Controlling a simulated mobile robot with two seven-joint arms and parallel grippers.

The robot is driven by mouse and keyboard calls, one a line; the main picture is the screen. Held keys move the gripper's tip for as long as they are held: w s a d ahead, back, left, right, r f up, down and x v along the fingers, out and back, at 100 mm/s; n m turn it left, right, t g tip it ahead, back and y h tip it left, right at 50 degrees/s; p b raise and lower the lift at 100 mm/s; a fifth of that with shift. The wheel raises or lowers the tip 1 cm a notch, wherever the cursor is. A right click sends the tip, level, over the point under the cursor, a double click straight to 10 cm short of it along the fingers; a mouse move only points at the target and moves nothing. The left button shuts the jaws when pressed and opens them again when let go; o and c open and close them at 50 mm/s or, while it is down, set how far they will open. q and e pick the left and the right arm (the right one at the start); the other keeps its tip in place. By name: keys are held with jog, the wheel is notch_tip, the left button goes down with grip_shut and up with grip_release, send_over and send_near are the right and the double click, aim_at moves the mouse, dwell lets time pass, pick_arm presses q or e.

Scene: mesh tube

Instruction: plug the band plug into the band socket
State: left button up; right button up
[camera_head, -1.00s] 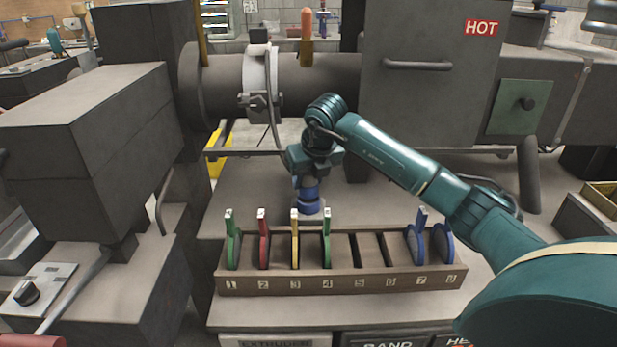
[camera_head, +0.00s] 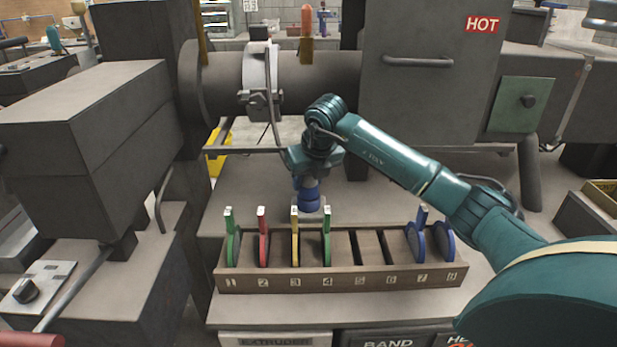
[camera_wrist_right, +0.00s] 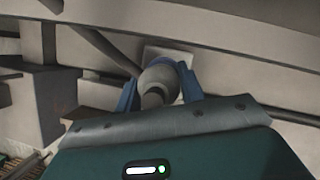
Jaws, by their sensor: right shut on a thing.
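My right gripper (camera_head: 310,200) points down over the grey bench top, behind the slotted rack. In the right wrist view its two blue fingers (camera_wrist_right: 160,94) are shut on a rounded grey plug (camera_wrist_right: 160,82), which I take as the band plug. A pale square plate (camera_wrist_right: 168,56) lies just beyond the plug; it may be the band socket, but I cannot tell whether the plug touches it or is in it. A pale patch (camera_head: 325,205) shows beside the fingers in the head view. A dark cable (camera_head: 272,125) hangs from the barrel's clamp band. My left gripper is not in view.
A numbered rack (camera_head: 340,282) stands in front of my gripper, holding several coloured tools upright; slots 5 and 6 are empty. The large barrel (camera_head: 320,80) and a cabinet marked HOT (camera_head: 430,95) stand behind. A thin bar (camera_head: 245,150) runs left of my gripper.

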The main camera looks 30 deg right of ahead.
jog(key=shift+f, duration=0.2)
jog(key=o, duration=1)
jog(key=d+v, duration=0.1)
jog(key=v, duration=1.2)
jog(key=shift+a, duration=0.4)
jog(key=shift+r, duration=0.1)
